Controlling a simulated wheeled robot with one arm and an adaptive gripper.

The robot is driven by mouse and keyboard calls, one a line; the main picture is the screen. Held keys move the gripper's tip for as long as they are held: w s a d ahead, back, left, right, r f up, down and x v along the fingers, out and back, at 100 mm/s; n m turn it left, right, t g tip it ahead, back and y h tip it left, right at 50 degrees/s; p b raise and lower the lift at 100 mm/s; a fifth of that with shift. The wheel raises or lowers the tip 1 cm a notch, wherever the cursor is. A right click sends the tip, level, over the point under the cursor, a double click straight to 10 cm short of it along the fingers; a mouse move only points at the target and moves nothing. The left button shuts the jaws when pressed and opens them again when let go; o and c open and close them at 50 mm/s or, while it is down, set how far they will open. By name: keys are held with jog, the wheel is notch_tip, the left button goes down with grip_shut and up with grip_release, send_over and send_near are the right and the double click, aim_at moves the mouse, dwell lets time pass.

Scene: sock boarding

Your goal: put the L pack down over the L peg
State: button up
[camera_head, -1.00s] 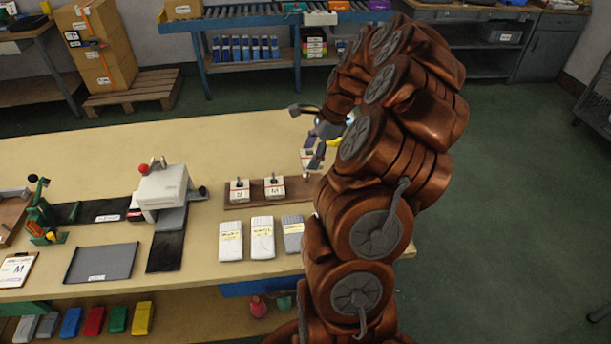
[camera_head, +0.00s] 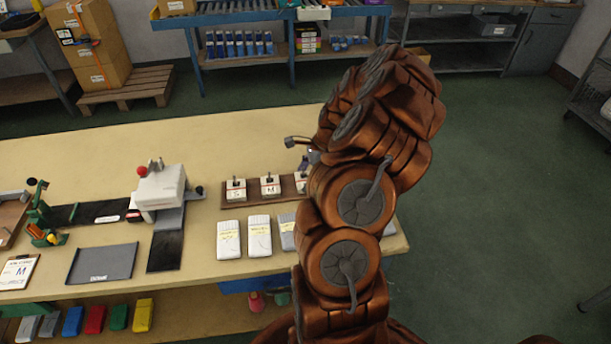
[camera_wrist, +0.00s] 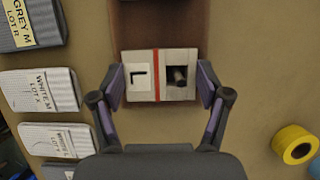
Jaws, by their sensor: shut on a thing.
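The L pack (camera_wrist: 142,78) is a pale block with a red stripe, an L label and a square hole. The dark L peg (camera_wrist: 180,75) shows inside the hole in the wrist view. My gripper (camera_wrist: 160,85) has a finger on each short side of the pack and is shut on it. In the head view the L pack (camera_head: 300,182) is in line with the S pack (camera_head: 236,191) and M pack (camera_head: 270,186) on the brown peg board (camera_head: 253,188). My arm hides its right part. I cannot tell whether its underside touches the board.
White sock bundles (camera_head: 229,240) and a grey one (camera_head: 287,231) lie in front of the board. A yellow roll (camera_wrist: 294,145) lies on the table to the right in the wrist view. A white press-like machine (camera_head: 160,187) stands left of the board.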

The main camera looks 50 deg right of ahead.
jog(key=shift+f, duration=0.15)
jog(key=o, duration=1.2)
